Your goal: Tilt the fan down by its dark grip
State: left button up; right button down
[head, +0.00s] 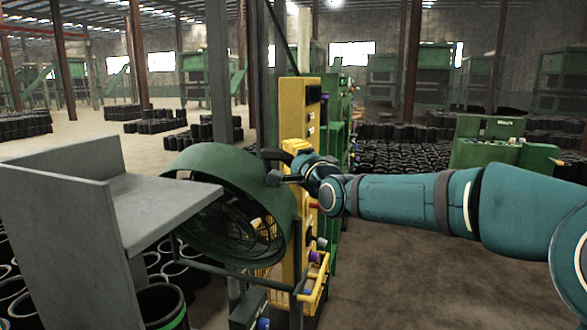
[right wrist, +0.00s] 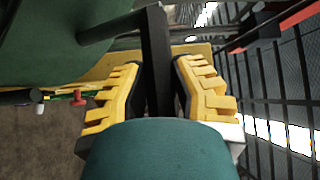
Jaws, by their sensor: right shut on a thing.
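My left gripper is out of view.
A grey metal chute (head: 150,205) stands left of the fan, over stacks of black rubber sleeves (head: 15,285). A yellow control panel (head: 292,110) with knobs stands close behind the fan and my gripper. Open floor (head: 400,270) lies at the lower right.

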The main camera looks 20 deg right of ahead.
jog(key=shift+s+a+f+b, duration=0.3)
jog(key=shift+s+a+f, duration=0.1)
jog(key=shift+s+a, duration=0.15)
jog(key=c, duration=0.7)
grip_release()
jog(key=shift+w, duration=0.15)
jog(key=shift+d, duration=0.1)
jog(key=shift+s+r, duration=0.1)
jog(key=shift+s, duration=0.15)
jog(key=v, duration=1.1)
jog(key=shift+s, duration=0.25)
